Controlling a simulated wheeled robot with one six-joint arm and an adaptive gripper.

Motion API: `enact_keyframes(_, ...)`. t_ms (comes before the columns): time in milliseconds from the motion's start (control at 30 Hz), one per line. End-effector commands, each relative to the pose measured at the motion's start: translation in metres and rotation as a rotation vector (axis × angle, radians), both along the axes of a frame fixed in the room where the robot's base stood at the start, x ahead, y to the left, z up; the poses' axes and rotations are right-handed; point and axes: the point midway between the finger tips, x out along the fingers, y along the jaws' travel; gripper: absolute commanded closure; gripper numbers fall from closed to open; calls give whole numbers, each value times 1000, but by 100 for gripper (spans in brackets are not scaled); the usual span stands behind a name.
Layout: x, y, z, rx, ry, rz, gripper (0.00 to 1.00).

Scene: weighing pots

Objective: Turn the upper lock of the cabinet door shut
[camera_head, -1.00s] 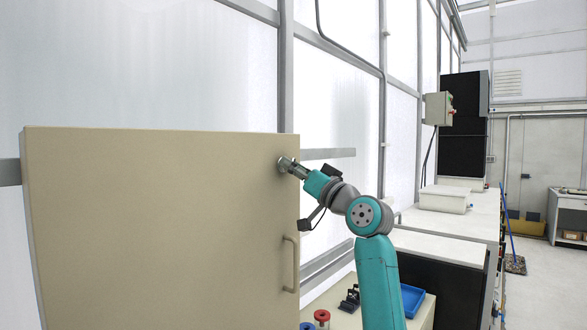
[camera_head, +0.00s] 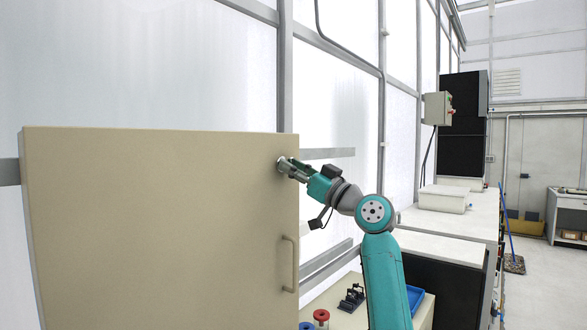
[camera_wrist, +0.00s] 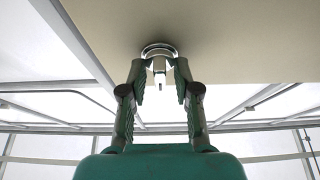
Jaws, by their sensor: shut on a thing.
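The beige cabinet door (camera_head: 160,230) fills the left of the head view, with a vertical handle (camera_head: 285,264) near its right edge. The upper lock (camera_head: 282,165) is a round metal piece near the door's top right corner. It also shows in the wrist view as a silver ring (camera_wrist: 158,50) with a pale tab below it. My gripper (camera_head: 291,168) is at the lock, and in the wrist view its fingers (camera_wrist: 160,72) are closed around the lock's tab. The fingers hide part of the lock, and its exact turn angle is hard to tell.
Below the door's right side are red (camera_head: 321,316) and blue round items, a black stand (camera_head: 352,297) and a blue tray (camera_head: 415,298). A white bench (camera_head: 440,248) runs back on the right. A grey wall rail (camera_head: 328,153) passes behind my gripper.

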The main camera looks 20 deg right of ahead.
Motion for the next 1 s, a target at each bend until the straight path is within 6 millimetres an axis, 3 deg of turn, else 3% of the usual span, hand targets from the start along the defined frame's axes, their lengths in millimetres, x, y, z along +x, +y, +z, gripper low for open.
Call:
enact_keyframes(133, 1, 0, -1, -1, 2, -1, 100)
enact_keyframes(167, 1, 0, -1, -1, 2, -1, 62)
enact_keyframes(567, -4, -3, -3, 0, 2, -1, 62)
enact_keyframes(1000, -61, -47, -33, 0, 1, -4, 62)
